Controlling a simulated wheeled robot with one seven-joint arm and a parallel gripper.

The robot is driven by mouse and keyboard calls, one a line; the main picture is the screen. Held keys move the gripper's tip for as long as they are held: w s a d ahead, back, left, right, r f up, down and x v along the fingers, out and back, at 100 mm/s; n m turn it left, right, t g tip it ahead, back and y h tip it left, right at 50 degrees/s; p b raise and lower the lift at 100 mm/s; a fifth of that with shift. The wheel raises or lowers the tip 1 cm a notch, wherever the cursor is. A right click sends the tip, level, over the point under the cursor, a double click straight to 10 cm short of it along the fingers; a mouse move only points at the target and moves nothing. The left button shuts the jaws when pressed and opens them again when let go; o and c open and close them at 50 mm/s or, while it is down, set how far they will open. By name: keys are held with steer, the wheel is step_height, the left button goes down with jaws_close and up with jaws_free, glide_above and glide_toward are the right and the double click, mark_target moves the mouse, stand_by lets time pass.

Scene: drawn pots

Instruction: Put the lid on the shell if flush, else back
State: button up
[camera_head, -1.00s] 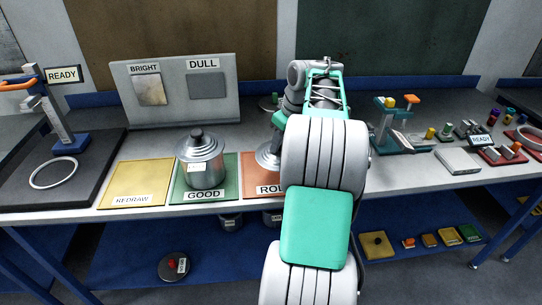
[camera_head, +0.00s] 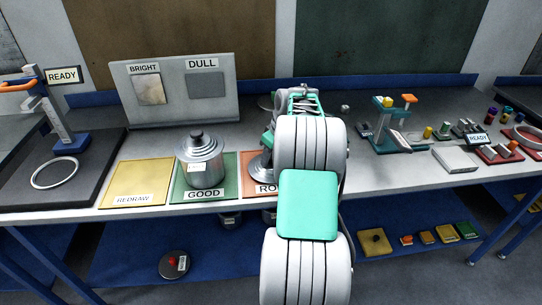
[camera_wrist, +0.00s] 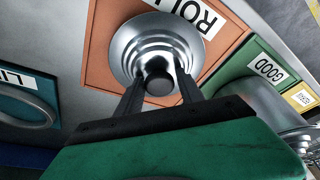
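A silver stepped lid (camera_wrist: 128,48) with a dark knob (camera_wrist: 159,84) is over the orange mat marked ROLL. It also shows in the head view (camera_head: 258,166), partly behind my arm. Whether a shell is under it I cannot tell. My gripper (camera_wrist: 161,78) has its two dark fingers on either side of the knob, with what looks like a narrow gap. In the head view my arm hides the gripper. A silver pot (camera_head: 205,172) with a lid and dark knob stands upright on the green GOOD mat (camera_head: 178,192).
The yellow REDRAW mat (camera_head: 138,185) is empty. A BRIGHT and DULL sample board (camera_head: 180,110) stands behind. A ring (camera_head: 54,173) lies on the dark plate at the left. A teal mat starting LI (camera_wrist: 20,92) lies at the left of the wrist view. Fixtures crowd the right.

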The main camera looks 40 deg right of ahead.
steer(key=shift+o, duration=1.2)
steer(key=v, duration=1.2)
steer(key=w+a+r, duration=0.1)
steer(key=a+r, duration=0.2)
steer(key=a, duration=1.5)
steer(key=s+a+f, duration=0.1)
steer(key=s+a, duration=0.3)
steer(key=a, duration=0.3)
steer(key=s+a+f, duration=0.1)
steer(key=s+a, duration=0.2)
steer(key=a, duration=0.4)
steer(key=s+a+f+m, duration=0.1)
steer(key=s+a+f, duration=0.3)
steer(key=s, duration=0.4)
steer(key=shift+a+f, duration=0.2)
steer(key=shift+f, duration=0.35)
